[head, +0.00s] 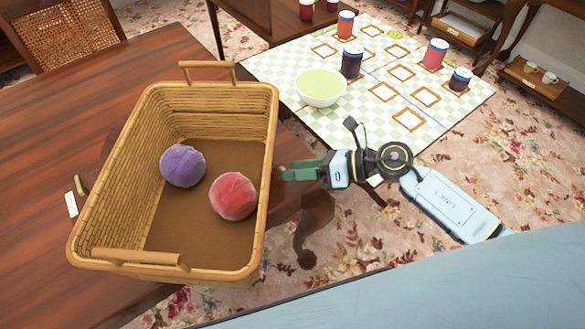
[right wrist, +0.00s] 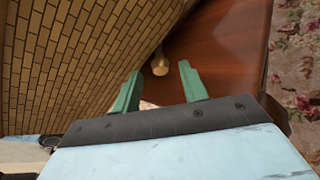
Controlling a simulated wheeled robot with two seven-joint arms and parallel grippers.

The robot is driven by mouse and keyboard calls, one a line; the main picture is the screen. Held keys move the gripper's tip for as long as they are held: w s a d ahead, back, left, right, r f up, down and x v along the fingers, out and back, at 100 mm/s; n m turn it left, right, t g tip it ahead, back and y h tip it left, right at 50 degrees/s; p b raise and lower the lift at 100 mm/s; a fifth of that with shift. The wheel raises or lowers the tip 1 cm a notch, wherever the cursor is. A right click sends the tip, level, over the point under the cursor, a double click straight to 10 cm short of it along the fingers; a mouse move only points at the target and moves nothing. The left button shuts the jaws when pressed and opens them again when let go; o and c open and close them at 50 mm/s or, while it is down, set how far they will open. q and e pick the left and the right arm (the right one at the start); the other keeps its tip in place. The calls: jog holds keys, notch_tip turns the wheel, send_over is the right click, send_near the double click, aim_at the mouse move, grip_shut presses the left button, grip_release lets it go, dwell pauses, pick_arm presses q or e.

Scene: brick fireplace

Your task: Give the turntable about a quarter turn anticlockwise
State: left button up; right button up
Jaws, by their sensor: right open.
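A wicker basket (head: 92,205) stands on the wooden table, with a purple ball (head: 183,166) and a red ball (head: 234,196) inside. The turntable is mostly hidden under the basket, and I cannot make out its outline. A small tan peg (head: 81,185) sticks up left of the basket. A rounded wooden peg (right wrist: 160,64) shows close to the basket wall in the right wrist view. My right gripper (head: 284,173) is open beside the basket's right wall. In the right wrist view its green fingertips (right wrist: 160,78) point toward the peg, which appears between them. My left gripper is not in view.
A white label (head: 71,203) lies by the tan peg. Behind is a checked cloth (head: 285,62) with a green bowl (head: 320,88), several jars and square frames. A cane chair (head: 70,40) stands at the back left. The table (head: 40,130) left of the basket is mostly clear.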

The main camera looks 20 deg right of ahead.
jog(key=shift+x, duration=0.9)
grip_shut()
